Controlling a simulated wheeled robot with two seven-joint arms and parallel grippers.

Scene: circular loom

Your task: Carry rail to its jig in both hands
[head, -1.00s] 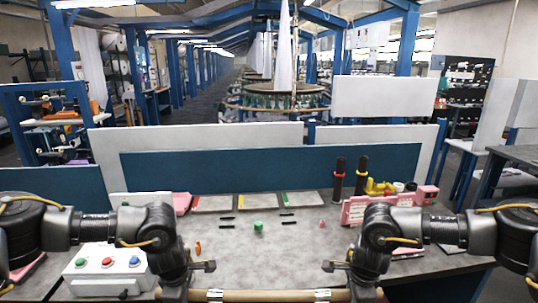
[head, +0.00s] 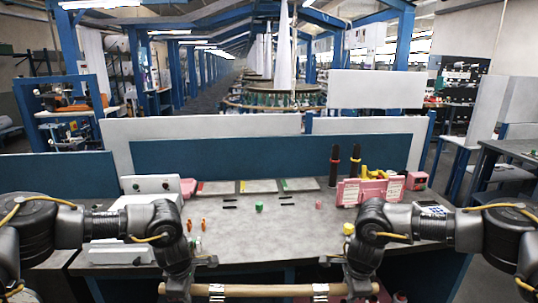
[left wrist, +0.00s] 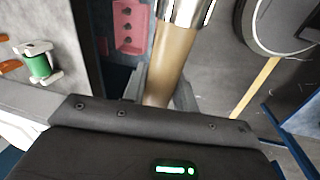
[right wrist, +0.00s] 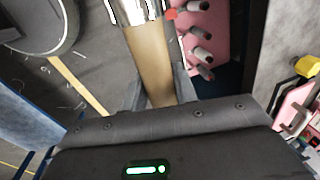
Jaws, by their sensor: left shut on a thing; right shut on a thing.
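The rail (head: 265,290) is a tan rod with silver bands, lying level across the bottom of the head view. It is in front of the table's front edge. My left gripper (head: 178,288) is shut on it near its left end, and my right gripper (head: 361,288) is shut on it near its right end. The tan rod and a silver band also show between the fingers in the left wrist view (left wrist: 172,58) and the right wrist view (right wrist: 150,58). I cannot tell which thing is the jig.
A blue panel (head: 230,160) stands behind. The right wrist view shows a pink holder with several pegs (right wrist: 205,40).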

